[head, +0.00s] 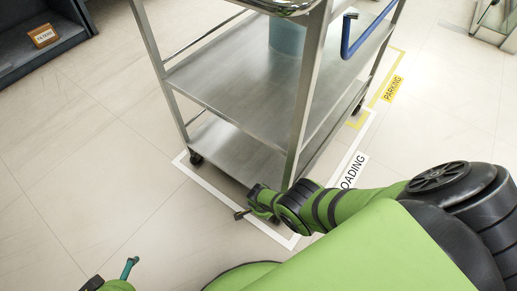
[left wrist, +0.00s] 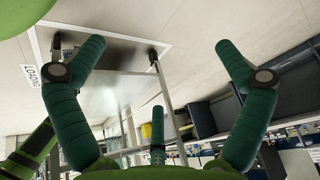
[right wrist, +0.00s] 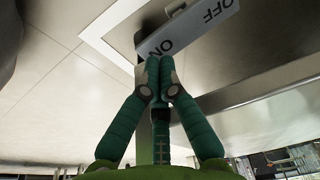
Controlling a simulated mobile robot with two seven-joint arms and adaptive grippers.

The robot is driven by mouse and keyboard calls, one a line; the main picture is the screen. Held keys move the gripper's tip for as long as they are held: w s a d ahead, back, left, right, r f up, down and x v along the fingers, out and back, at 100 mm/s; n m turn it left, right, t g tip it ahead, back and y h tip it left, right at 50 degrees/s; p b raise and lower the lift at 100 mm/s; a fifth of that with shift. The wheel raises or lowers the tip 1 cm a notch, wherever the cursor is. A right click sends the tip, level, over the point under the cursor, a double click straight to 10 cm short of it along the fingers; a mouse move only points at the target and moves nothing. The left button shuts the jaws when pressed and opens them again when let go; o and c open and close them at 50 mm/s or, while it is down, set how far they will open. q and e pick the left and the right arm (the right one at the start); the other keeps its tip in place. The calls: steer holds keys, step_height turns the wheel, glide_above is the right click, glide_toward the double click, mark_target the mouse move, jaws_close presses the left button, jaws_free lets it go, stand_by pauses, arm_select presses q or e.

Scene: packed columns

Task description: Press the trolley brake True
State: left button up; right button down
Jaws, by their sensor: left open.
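The metal trolley (head: 225,90) stands on the floor, its near leg beside my right gripper (head: 246,212). In the right wrist view the trolley brake is a grey plate (right wrist: 190,28) lettered ON and OFF. My right gripper (right wrist: 160,62) is shut and empty there, its fingertips at the ON end; whether they touch it I cannot tell. In the head view the arm hides most of the brake. My left gripper (head: 112,277) is low at the bottom left, away from the trolley. Its fingers are spread and empty in the left wrist view (left wrist: 160,50).
White floor tape marked LOADING (head: 353,171) outlines the trolley's spot. A yellow PARKING mark (head: 393,89) lies behind it to the right. A blue handle-like bar (head: 347,38) and a blue-grey container (head: 286,38) are at the trolley's upper part. Floor at left is clear.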

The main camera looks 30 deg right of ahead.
arm_select(q)
steer(key=shift+w+d+r+t+b, duration=0.1)
steer(key=shift+w+d+r+t, duration=0.1)
steer(key=shift+w+r+t, duration=0.25)
steer(key=shift+w+d+r+t+b, duration=0.1)
steer(key=shift+w+d+t, duration=0.1)
steer(key=shift+w, duration=0.35)
steer(key=shift+w+d+r+t+b, duration=0.1)
steer(key=shift+w+d+r+t, duration=0.05)
steer(key=shift+w+r+t, duration=0.3)
arm_select(e)
steer(key=shift+f, duration=0.3)
